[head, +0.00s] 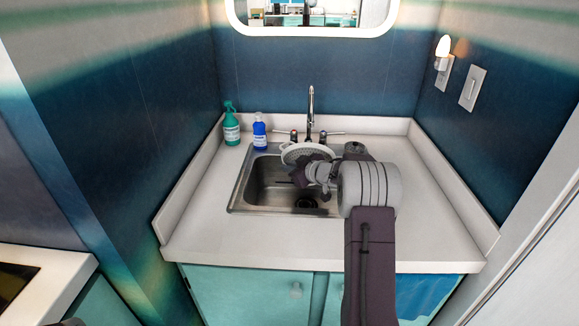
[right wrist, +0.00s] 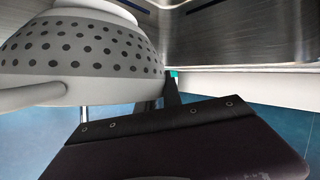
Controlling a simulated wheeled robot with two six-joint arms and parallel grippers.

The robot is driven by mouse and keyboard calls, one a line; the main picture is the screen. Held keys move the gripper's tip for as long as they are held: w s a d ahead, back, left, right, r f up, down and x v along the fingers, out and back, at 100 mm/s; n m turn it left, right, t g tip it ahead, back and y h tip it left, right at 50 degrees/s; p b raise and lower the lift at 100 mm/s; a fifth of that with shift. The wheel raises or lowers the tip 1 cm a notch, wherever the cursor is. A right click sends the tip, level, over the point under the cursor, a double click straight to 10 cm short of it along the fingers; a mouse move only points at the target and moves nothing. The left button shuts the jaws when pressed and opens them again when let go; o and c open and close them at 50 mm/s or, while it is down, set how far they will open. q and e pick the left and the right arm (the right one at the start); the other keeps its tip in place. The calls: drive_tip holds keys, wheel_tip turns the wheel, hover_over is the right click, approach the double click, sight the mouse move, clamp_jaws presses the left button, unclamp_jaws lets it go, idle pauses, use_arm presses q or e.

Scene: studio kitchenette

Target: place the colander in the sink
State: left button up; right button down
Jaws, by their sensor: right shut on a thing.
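The light grey colander (head: 303,152), with rows of small holes, is over the back part of the sink, just in front of the faucet. The metal sink (head: 262,187) has an empty basin with a dark drain. My right gripper (head: 310,175) reaches over the sink from the right and is shut on the colander at its near side. In the right wrist view the colander's perforated side (right wrist: 85,48) and a handle fill the upper left, with metal sink wall at the upper right. Whether the colander touches the sink is unclear. My left gripper is not in view.
The faucet (head: 310,110) rises behind the colander. A green spray bottle (head: 231,128) and a blue bottle (head: 259,132) stand at the back left. A dark object (head: 355,148) is partly hidden behind my right arm. The white counter (head: 200,215) left of the sink is clear.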

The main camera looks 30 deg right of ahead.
drive_tip(key=c, duration=1.5)
unclamp_jaws()
drive_tip(key=shift+r, duration=0.3)
drive_tip(key=p+v, duration=0.3)
drive_tip(key=v, duration=0.9)
drive_tip(key=shift+r, duration=0.25)
drive_tip(key=shift+s+f, duration=0.1)
